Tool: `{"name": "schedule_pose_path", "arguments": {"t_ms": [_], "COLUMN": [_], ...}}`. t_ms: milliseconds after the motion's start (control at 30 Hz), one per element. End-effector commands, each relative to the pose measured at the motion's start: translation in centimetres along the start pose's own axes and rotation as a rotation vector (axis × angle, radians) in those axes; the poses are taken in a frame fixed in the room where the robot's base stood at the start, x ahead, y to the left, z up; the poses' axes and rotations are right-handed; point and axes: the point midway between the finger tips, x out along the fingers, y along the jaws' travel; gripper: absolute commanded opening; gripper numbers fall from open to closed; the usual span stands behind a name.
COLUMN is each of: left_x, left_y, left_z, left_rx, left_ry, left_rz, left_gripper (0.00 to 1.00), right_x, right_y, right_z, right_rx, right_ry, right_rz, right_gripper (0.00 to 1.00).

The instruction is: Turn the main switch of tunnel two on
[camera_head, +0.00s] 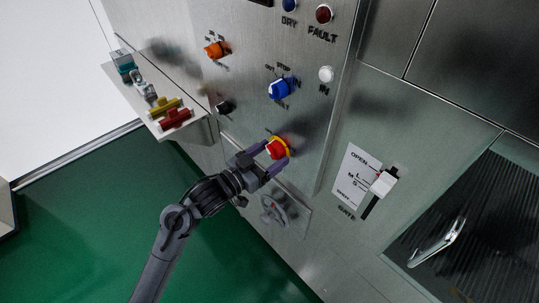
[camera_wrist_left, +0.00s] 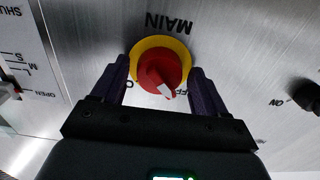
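The main switch (camera_head: 277,149) is a red rotary knob on a yellow round plate, on the steel panel in the head view. In the left wrist view the main switch (camera_wrist_left: 161,70) has "MAIN" lettering beside it, upside down, and its white pointer is directed to the lower right, by partly hidden letters. My left gripper (camera_head: 261,158) is at the switch, one finger on each side. In the left wrist view the left gripper (camera_wrist_left: 160,90) is open, with gaps between the fingers and the red knob. My right gripper is not in view.
An orange knob (camera_head: 216,50), a blue knob (camera_head: 279,89) and a black knob (camera_head: 224,107) are on the same panel. A gate lever (camera_head: 383,183) is at right. A shelf (camera_head: 150,112) with small items juts out at left. Green floor (camera_head: 80,220) lies below.

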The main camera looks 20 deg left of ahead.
Motion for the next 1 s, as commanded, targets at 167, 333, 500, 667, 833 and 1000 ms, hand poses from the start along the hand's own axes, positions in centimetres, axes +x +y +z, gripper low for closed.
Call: {"name": "schedule_pose_path", "arguments": {"t_ms": [167, 333, 500, 667, 833, 1000], "left_x": [0.0, 0.0, 0.0, 0.0, 0.0, 0.0], "left_y": [0.0, 0.0, 0.0, -0.1, -0.1, -0.1], "left_z": [0.0, 0.0, 0.0, -0.1, -0.1, -0.1], "left_rx": [0.0, 0.0, 0.013, 0.063, 0.166, 0.313], "left_ry": [0.0, 0.0, 0.0, -0.001, -0.002, -0.003], "left_rz": [0.0, 0.0, 0.0, -0.001, 0.0, 0.002], "left_gripper": [0.45, 0.26, 0.26, 0.26, 0.26, 0.26], "right_x": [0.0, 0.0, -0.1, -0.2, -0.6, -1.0], "right_y": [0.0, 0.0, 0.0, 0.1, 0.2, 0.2], "right_z": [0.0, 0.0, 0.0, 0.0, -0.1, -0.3], "right_rx": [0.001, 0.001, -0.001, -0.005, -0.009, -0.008], "right_ry": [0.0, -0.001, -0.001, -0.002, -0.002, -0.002], "right_rz": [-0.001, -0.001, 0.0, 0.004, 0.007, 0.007], "right_gripper": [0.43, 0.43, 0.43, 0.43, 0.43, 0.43]}}
